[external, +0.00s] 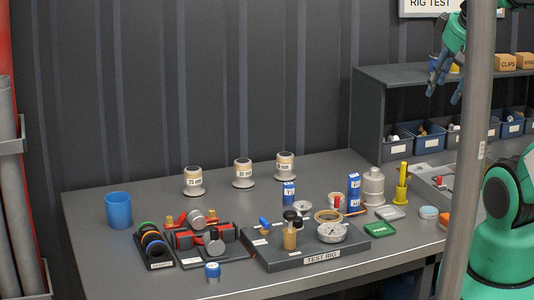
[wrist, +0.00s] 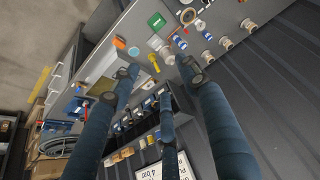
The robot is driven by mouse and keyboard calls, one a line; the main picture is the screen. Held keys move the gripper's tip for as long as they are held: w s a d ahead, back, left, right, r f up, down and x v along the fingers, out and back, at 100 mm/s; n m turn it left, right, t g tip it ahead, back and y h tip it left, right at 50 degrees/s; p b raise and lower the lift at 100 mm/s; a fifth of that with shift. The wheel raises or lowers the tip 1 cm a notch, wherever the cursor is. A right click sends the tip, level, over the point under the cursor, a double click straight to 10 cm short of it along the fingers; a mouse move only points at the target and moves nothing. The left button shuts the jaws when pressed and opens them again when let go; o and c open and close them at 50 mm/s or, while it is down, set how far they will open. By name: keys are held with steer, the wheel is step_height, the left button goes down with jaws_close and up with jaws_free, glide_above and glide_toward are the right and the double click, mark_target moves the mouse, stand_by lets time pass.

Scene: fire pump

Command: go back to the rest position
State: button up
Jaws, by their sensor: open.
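My gripper (external: 446,92) hangs in the air at the upper right of the external view, its blue fingers pointing down in front of the shelf unit. The fingers are spread and nothing is between them. In the wrist view the gripper (wrist: 160,82) shows its long dark-blue fingers apart, with the workbench and bins beyond them. My green arm comes in from the right edge, partly hidden by a grey post.
The grey post (external: 468,150) stands in front of my arm. The shelf unit (external: 368,110) holds blue bins. The bench carries a test rig plate (external: 275,262), a blue cup (external: 118,210), a yellow part (external: 401,185) and several fittings. The bench's back left is clear.

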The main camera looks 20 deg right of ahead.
step_height(320, 180, down, 5)
steer(key=b, duration=0.4)
steer(key=shift+f, duration=0.1)
stand_by(1.1)
